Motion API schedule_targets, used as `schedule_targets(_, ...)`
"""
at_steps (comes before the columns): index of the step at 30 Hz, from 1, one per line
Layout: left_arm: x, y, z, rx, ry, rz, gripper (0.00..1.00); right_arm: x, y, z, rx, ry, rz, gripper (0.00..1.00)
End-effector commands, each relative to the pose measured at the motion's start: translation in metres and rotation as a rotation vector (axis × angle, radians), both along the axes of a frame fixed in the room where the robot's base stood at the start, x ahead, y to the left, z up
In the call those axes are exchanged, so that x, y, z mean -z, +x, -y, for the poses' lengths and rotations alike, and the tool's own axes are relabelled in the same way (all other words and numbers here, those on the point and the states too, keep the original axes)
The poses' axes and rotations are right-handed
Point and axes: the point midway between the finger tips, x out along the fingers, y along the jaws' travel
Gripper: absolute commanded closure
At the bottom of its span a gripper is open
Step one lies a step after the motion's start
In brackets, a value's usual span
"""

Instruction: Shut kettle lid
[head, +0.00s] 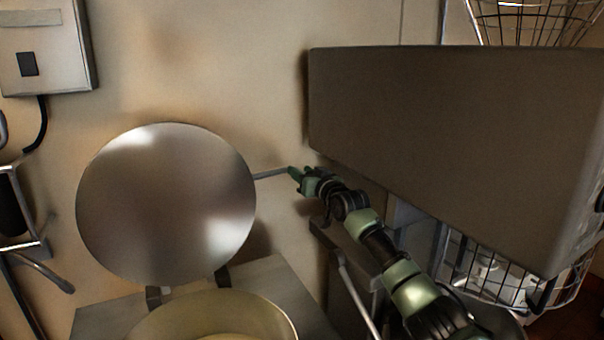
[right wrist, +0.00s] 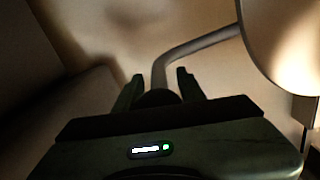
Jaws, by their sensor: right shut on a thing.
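The kettle lid (head: 168,203) is a large round metal disc, standing raised and open on hinges behind the kettle (head: 215,322). A thin grey handle bar (head: 271,174) sticks out from the lid's right edge. My right gripper (head: 294,174) is at the outer end of this bar and shut on it. In the right wrist view the bar (right wrist: 200,43) bends and runs down between the two fingers, and part of the lid (right wrist: 285,40) shows at the upper right. My left gripper is not in view.
A large brown-grey box-shaped unit (head: 455,150) stands close to the right of my right arm. Wire baskets (head: 510,285) hang below and above it. A wall box with a cable (head: 45,50) is at the upper left. The wall behind the lid is bare.

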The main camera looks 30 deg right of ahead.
Motion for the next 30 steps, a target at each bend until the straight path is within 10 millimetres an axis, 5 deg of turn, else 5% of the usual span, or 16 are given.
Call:
schedule_targets(8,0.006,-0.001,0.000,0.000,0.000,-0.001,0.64,0.005,-0.007,0.000,-0.001,-0.002,0.020,1.00)
schedule_targets(14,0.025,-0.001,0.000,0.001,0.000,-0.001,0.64,0.014,-0.032,-0.003,-0.002,-0.007,0.103,1.00)
schedule_targets(30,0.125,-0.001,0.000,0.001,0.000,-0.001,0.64,0.058,-0.132,-0.008,-0.001,-0.026,0.464,1.00)
